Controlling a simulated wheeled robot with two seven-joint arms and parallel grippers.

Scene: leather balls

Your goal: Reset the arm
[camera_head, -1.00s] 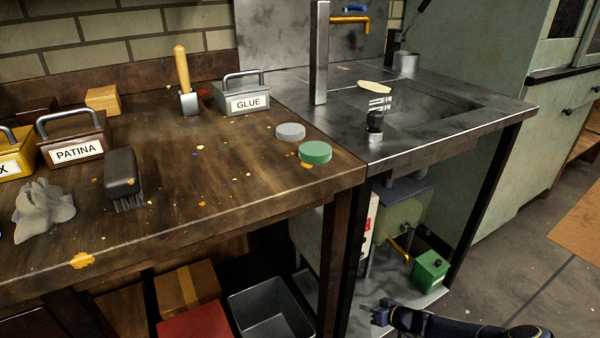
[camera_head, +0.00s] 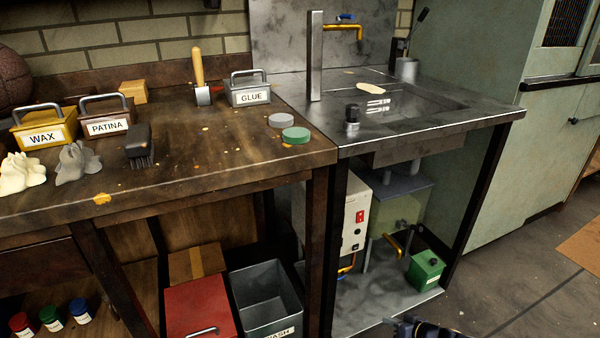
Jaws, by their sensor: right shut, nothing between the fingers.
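My right gripper (camera_head: 404,325) shows only in part at the bottom edge of the head view, right of centre. It is shut and empty, below and in front of the sink table (camera_head: 440,133). It is apart from the green box (camera_head: 426,270) on the low shelf. Most of my right arm is cut off by the frame. My left gripper is not in view.
The wooden bench (camera_head: 200,177) holds a WAX box (camera_head: 42,132), a PATINA box (camera_head: 107,118), a GLUE box (camera_head: 248,90), a brush (camera_head: 139,145) and a green lid (camera_head: 296,135). A grey bin (camera_head: 267,303) stands below. Floor (camera_head: 495,290) at right is clear.

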